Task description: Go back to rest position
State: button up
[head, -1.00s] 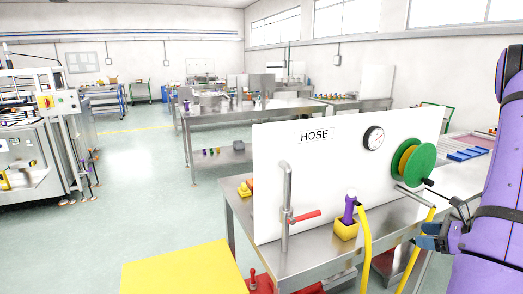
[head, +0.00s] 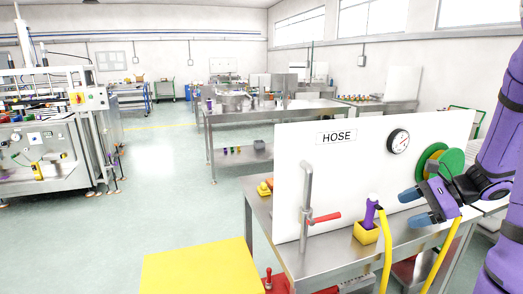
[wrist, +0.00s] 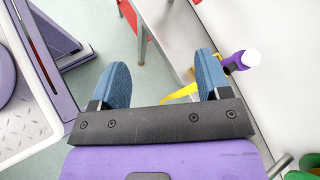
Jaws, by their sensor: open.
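My gripper (head: 413,207) shows at the right of the head view, in front of the white HOSE panel (head: 345,165). Its two blue fingers are apart with nothing between them. In the wrist view the open fingers (wrist: 160,82) have floor and a table leg behind them. The purple hose nozzle (head: 370,212) stands in a yellow holder (head: 366,233) on the metal table, left of my gripper. It also shows in the wrist view (wrist: 236,62), just right of the right finger. My purple arm runs down the right edge of the head view.
A pipe with a red lever (head: 325,218), a gauge (head: 398,141) and a green reel (head: 452,160) are at the panel; the reel is partly behind my gripper. The yellow hose (head: 387,250) hangs over the table front. Open floor (head: 180,190) lies to the left.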

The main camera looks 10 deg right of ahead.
jog(key=s+a+r+n+h, duration=0.4)
jog(key=s+a+r+n, duration=0.3)
jog(key=a+n, duration=0.3)
jog(key=s+a+r+n+h, duration=0.5)
jog(key=s+a+r+n, duration=0.2)
jog(key=a+r+n, duration=0.2)
jog(key=shift+a+r+n+g, duration=0.35)
jog(key=shift+a+n+g, duration=0.05)
jog(key=shift+a+n, duration=0.3)
